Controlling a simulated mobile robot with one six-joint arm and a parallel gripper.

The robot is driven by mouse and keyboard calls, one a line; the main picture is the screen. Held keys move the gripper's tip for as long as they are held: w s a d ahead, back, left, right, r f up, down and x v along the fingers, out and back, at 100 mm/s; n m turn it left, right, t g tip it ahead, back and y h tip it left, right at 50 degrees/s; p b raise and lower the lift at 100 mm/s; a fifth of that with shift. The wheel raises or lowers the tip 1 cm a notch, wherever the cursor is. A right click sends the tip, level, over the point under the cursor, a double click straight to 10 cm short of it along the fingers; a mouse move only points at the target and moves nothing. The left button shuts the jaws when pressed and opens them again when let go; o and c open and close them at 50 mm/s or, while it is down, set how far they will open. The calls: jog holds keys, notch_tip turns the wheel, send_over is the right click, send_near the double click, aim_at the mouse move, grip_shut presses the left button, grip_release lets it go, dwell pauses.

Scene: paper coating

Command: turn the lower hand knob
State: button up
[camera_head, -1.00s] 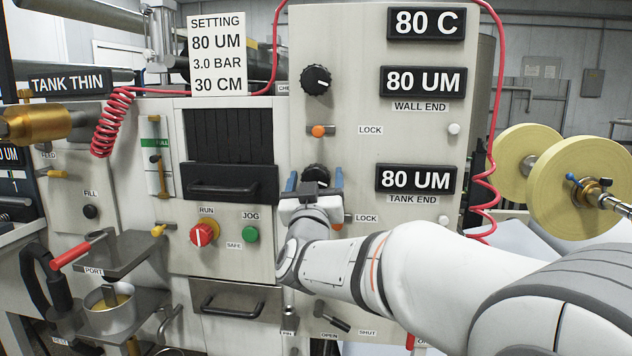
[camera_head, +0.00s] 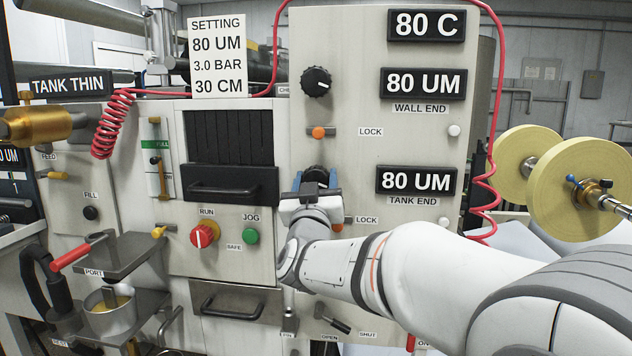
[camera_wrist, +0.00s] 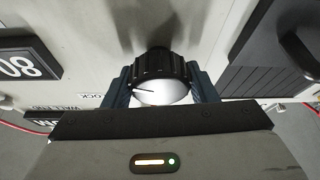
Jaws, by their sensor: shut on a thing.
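The lower hand knob (camera_head: 316,173) is black and ribbed, on the pale panel left of the lower 80 UM display. My gripper (camera_head: 317,184) is at it from the front, with blue fingers on either side, and hides most of it. In the wrist view the knob (camera_wrist: 160,76) shows its silver face with a dark pointer line. The gripper's fingers (camera_wrist: 160,88) are shut on its sides there. The lower display (camera_head: 416,180) reads 80 UM above the TANK END label.
The upper knob (camera_head: 316,81) sits above, with an orange lock button (camera_head: 318,132) between. A black drawer handle (camera_head: 222,189) is close on the left. A red coiled hose (camera_head: 484,200) hangs at the panel's right edge. The setting card (camera_head: 217,55) reads 80 UM, 3.0 BAR, 30 CM.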

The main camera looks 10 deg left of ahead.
jog(key=shift+n, duration=0.4)
jog(key=n+g+y+p, duration=0.1)
jog(key=n+y, duration=0.2)
jog(key=n, duration=0.2)
jog(key=shift+r+n, duration=0.1)
jog(key=shift+n, duration=0.3)
jog(key=shift+n+g+y+p, duration=0.55)
jog(key=shift+n+y, duration=0.45)
jog(key=shift+n, duration=1)
jog(key=shift+n, duration=0.3)
jog(key=o, duration=1)
jog(key=shift+s, duration=0.1)
jog(key=v, duration=0.7)
jog(key=shift+s+d+f, duration=0.1)
jog(key=shift+s+f, duration=0.15)
jog(key=shift+s, duration=0.05)
